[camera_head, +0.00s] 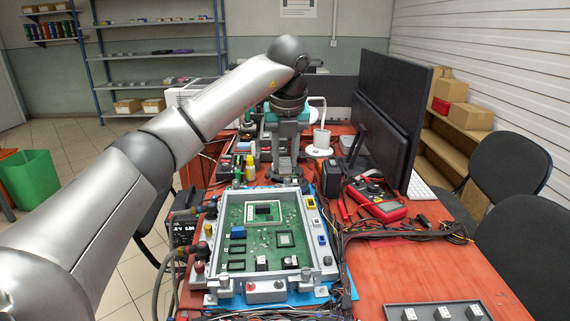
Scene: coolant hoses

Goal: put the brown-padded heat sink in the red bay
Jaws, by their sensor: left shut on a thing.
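My left gripper (284,168) hangs down at the far end of the grey enclosure that holds a green circuit board (262,216). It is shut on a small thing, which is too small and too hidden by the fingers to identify. The board carries several dark square parts, among them a framed black one (263,210) and two dark blocks with pale tops near its front edge. I cannot make out a brown-padded heat sink or a red bay for certain. My right gripper is not in view.
Cables and a red multimeter (379,202) lie right of the enclosure (329,262). Monitors (389,100) stand behind them. A grey tray (458,302) with several pale-topped blocks is at the front right. The red tabletop (400,268) between is mostly clear.

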